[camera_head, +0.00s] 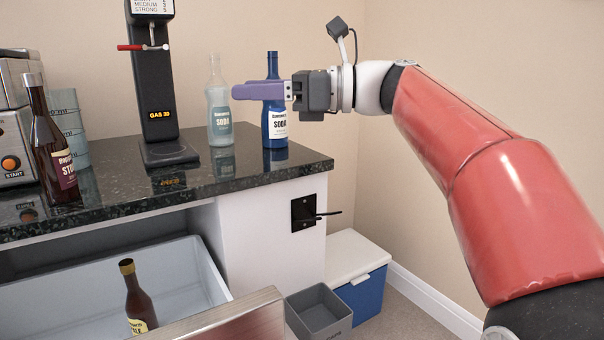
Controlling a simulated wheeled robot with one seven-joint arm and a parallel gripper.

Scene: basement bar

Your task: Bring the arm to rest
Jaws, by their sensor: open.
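My gripper (238,92) is at the end of my red arm, which reaches in from the right. Its purple fingers point left, level, above the counter and in front of the blue soda bottle (278,125). One finger hides the other from this side. The gripper is open and nothing shows between the fingers. It covers part of the blue bottle's upper body; I cannot tell whether they touch. A clear soda bottle (219,115) stands upright just left of the fingertips.
A black soda machine (155,80), a brown bottle (50,150) and a toaster-like appliance (15,150) stand on the dark counter (240,174). Below, an open drawer (180,262) holds another brown bottle (137,300). A grey bin (320,310) and blue-white cooler (357,275) are on the floor.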

